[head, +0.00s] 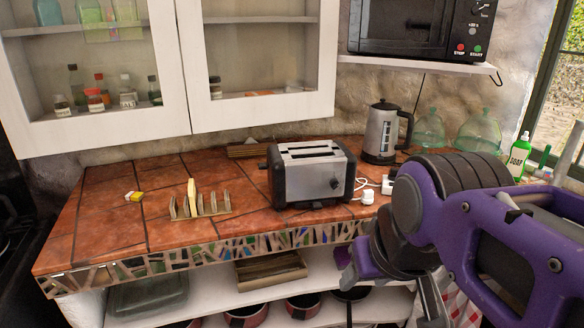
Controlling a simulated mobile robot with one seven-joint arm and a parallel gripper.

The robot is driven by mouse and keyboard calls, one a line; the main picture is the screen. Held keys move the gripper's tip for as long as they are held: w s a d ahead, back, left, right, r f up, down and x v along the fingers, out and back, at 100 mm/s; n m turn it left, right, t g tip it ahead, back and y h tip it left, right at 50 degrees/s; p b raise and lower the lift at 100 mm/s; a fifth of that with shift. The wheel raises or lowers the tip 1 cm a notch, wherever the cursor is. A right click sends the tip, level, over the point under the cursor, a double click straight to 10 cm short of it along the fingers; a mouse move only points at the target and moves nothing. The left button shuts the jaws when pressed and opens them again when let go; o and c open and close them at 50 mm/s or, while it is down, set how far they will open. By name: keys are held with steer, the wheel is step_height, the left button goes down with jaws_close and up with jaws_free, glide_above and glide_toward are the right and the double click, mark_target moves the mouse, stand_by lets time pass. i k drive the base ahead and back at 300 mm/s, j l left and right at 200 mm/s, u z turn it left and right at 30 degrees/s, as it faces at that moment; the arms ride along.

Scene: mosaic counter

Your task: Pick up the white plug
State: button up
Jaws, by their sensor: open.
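A small white plug (368,197) lies on the tiled counter, just right of the toaster. A second white plug-like piece (387,186) is close behind it to the right, with a white cord looping beside the toaster. My gripper (388,288) is at the lower right, in front of the counter's front edge, pointing down. It is open with nothing seen between its fingers. It is apart from the plug, nearer the camera and lower in the picture. My purple arm hides part of the counter's right side.
A toaster (308,174) stands left of the plug, and a kettle (382,133) stands behind it. A toast rack (200,205) is further left. Above are a wall cabinet (180,70) and a microwave shelf (425,66). Below is a shelf with pots (246,314).

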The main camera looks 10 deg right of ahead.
mark_target(367, 198)
steer(key=z, duration=0.95)
steer(key=i+j, duration=0.25)
steer(key=i, duration=0.2)
steer(key=i+j+z, duration=0.1)
steer(key=i+j, duration=0.2)
steer(key=i, duration=0.2)
steer(key=k+j+z, duration=0.25)
steer(key=j, duration=0.15)
steer(key=k+j+z, duration=0.25)
steer(key=i+l+u, duration=0.15)
steer(key=l+u, duration=0.25)
steer(key=i+l+u, duration=0.15)
steer(key=i+l, duration=0.15)
